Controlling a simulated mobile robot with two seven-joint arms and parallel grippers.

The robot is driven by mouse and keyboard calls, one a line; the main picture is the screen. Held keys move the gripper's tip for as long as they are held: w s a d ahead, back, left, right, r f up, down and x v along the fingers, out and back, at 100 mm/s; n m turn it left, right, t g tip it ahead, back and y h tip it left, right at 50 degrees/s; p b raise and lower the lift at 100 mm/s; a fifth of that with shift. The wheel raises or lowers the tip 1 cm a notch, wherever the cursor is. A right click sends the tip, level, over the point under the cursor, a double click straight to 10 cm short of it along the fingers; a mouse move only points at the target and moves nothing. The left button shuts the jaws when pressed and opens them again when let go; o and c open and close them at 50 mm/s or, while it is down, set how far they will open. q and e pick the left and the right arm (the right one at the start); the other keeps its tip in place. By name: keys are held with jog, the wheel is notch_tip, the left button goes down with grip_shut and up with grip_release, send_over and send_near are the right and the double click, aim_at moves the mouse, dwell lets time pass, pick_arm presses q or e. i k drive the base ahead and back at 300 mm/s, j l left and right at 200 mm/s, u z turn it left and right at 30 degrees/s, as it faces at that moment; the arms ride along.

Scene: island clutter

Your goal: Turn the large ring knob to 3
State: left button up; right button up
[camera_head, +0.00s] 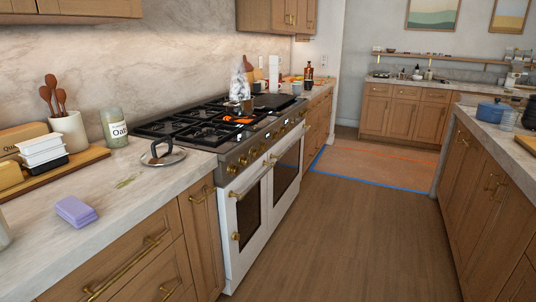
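A range cooker (247,210) with white oven doors stands along the left wall. Its front panel (266,141) carries a row of brass knobs, including one at the near end (232,169) and one farther back (283,126). The knobs are small in this view. I cannot tell which is the large ring knob, and no numbers or pointer positions are readable. One burner (239,119) glows orange. A pot (239,105) sits just behind it with a steamy white plume above. Neither of my grippers is in view.
The near-left counter holds a round lid (163,158), a purple sponge-like block (76,211), an oats jar (114,128) and a utensil crock (69,132). An island counter (500,150) with a blue pot (493,110) runs along the right. The wooden floor (340,230) between is clear.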

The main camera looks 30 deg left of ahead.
aim_at(256, 153)
jog(key=i+z, duration=0.4)
jog(key=i, duration=0.9)
jog(key=i+l+u, duration=0.2)
jog(key=i, duration=0.3)
jog(key=i+u, duration=0.2)
jog(key=i, duration=0.3)
jog(key=i+l+u, duration=0.15)
jog(key=i+l, duration=0.15)
jog(key=i, duration=0.15)
